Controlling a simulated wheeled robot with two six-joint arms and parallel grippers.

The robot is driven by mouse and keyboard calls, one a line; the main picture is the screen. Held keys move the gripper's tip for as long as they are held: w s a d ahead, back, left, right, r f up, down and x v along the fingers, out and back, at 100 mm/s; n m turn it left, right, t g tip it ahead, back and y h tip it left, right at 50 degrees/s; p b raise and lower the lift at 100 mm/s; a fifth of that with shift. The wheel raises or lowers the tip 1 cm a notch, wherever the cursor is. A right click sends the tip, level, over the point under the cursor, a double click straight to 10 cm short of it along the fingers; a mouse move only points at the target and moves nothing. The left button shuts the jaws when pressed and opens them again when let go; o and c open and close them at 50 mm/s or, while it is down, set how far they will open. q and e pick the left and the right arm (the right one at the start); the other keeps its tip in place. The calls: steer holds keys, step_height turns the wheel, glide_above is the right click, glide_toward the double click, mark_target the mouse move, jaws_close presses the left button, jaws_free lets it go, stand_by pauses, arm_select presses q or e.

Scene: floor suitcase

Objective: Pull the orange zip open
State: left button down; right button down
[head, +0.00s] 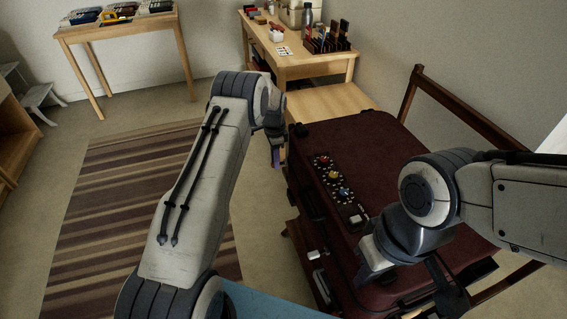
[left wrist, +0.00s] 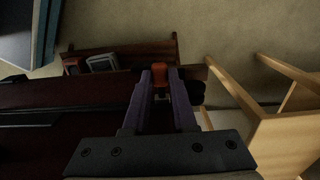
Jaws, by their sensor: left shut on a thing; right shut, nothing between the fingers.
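The dark red suitcase (head: 395,150) lies on a wooden stand on the right of the head view. Its dark red side (left wrist: 45,100) fills the left of the left wrist view. The orange zip pull (left wrist: 159,68) shows between the purple fingertips of my left gripper (left wrist: 160,78), which is shut on it. In the head view my left gripper (head: 276,155) is beside the suitcase's far left corner, and the zip pull is hidden there. My right gripper (head: 368,268) is low over the suitcase's near end, shut and empty; its fingers are mostly hidden.
Coloured knobs on a dark strip (head: 332,175) sit on the suitcase lid. A wooden desk (head: 310,65) with a bottle and other items stands behind. A small table (head: 120,30) stands at the back left. A striped rug (head: 110,200) lies on open floor to the left.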

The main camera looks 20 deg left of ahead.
arm_select(q)
steer(key=shift+w+a+r, duration=0.15)
steer(key=shift+w+a, duration=0.05)
steer(key=shift+w, duration=0.1)
steer(key=c, duration=0.8)
jaws_free()
steer(key=shift+c, duration=0.2)
steer(key=shift+o, duration=0.6)
steer(key=shift+s, duration=0.1)
step_height(320, 180, up, 10)
steer(key=shift+r+p, duration=0.2)
steer(key=shift+p, duration=0.1)
